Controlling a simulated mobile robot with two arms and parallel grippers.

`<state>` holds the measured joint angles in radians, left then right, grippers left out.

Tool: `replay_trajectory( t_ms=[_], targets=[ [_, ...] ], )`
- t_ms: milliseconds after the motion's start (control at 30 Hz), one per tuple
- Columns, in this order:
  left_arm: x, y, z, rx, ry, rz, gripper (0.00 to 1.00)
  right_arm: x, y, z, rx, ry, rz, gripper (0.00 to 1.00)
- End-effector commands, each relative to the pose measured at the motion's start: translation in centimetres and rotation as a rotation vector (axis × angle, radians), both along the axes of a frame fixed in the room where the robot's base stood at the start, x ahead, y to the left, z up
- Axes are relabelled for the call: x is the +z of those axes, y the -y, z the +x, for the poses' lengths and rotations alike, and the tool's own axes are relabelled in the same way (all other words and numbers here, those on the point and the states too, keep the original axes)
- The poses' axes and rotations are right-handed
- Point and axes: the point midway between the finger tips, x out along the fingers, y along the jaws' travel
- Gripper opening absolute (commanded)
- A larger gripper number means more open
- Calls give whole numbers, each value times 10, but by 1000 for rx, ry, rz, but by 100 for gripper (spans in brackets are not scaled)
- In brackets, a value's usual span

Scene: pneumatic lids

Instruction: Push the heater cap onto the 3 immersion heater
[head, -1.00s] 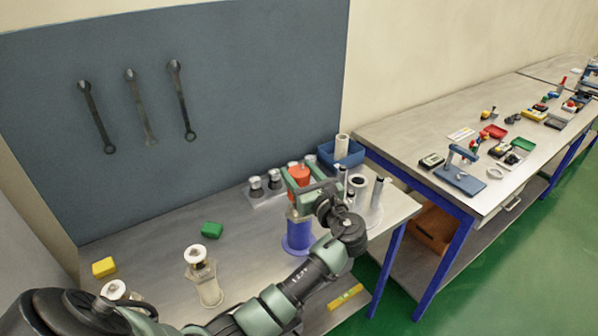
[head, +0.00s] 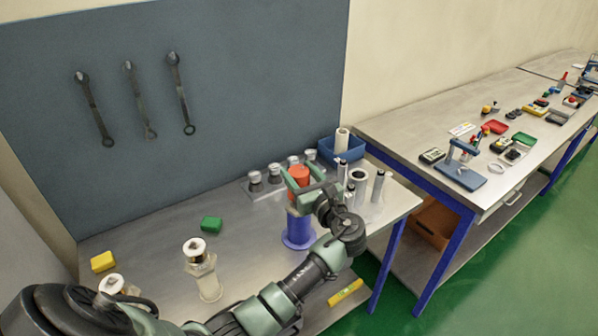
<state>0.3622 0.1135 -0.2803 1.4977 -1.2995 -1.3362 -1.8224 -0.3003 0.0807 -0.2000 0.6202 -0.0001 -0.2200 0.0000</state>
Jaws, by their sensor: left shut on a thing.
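My left gripper (head: 301,178) is shut on a red-orange cylindrical piece, which looks like the heater cap (head: 299,174). It holds this piece directly over a blue flanged cylinder (head: 297,231), which may be the immersion heater, on the metal bench. The gripper hides the join, so I cannot tell whether the two touch. No number is readable on the blue cylinder. My right gripper is not in view.
Silver-topped pieces (head: 255,179) stand in a row behind. Upright metal cylinders (head: 378,186) stand close right of my gripper. A blue bin (head: 344,153) is at the back. White-topped pieces (head: 195,250), a green block (head: 212,224) and a yellow block (head: 103,261) stand left.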

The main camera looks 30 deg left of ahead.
Motion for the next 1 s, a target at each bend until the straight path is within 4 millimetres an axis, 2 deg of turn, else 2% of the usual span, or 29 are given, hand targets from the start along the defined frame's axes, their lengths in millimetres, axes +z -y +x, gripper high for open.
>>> replay_trajectory(
  t_ms=[1000],
  targets=[
    [-23,0,0,0,0,1,14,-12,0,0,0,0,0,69]
  ],
)
